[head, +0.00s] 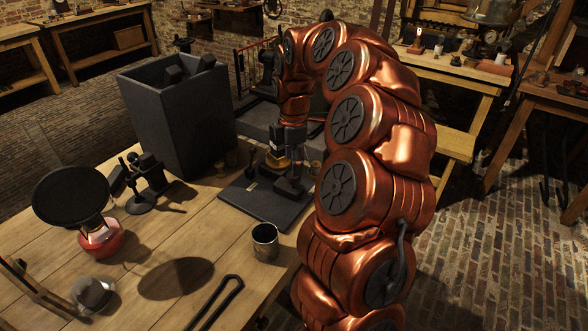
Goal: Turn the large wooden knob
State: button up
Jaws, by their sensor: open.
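A dark flat base plate (262,203) lies on the wooden workbench, with small fittings standing on it. A rounded golden-brown piece (277,162), which looks like the large wooden knob, shows at my gripper; my arm and fingers hide part of it. My gripper (281,170) points down over the plate with its fingers open. The fingers are close to this piece, but I cannot tell whether they touch it.
A tall grey open box (178,125) stands behind left. A metal cup (265,242) stands in front of the plate. A red burner with a black disc (72,195), a black stand (140,203), a glass piece (92,295) and a black bent rod (215,302) occupy the bench (205,245).

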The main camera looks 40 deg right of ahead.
notch_tip(320, 180, up, 8)
jog(key=shift+r, duration=0.15)
dwell(0.7)
jog(key=s+a+r+m+p, duration=0.2)
jog(key=s+a, duration=0.3)
jog(key=a, duration=0.4)
jog(key=s+a+r+m+p, duration=0.2)
jog(key=s+a, duration=0.4)
jog(key=a, duration=0.2)
jog(key=s+a+f+m+g+p, duration=0.1)
jog(key=s+a+f+m, duration=0.1)
jog(key=s, duration=0.7)
jog(key=s+a+f+m+p, duration=0.2)
jog(key=s+a+f+m, duration=0.1)
jog(key=s+m, duration=0.4)
jog(key=s+a, duration=0.1)
jog(key=s, duration=0.2)
jog(key=shift+s+a+g, duration=0.2)
jog(key=shift+a+g, duration=0.15)
jog(key=shift+g, duration=0.05)
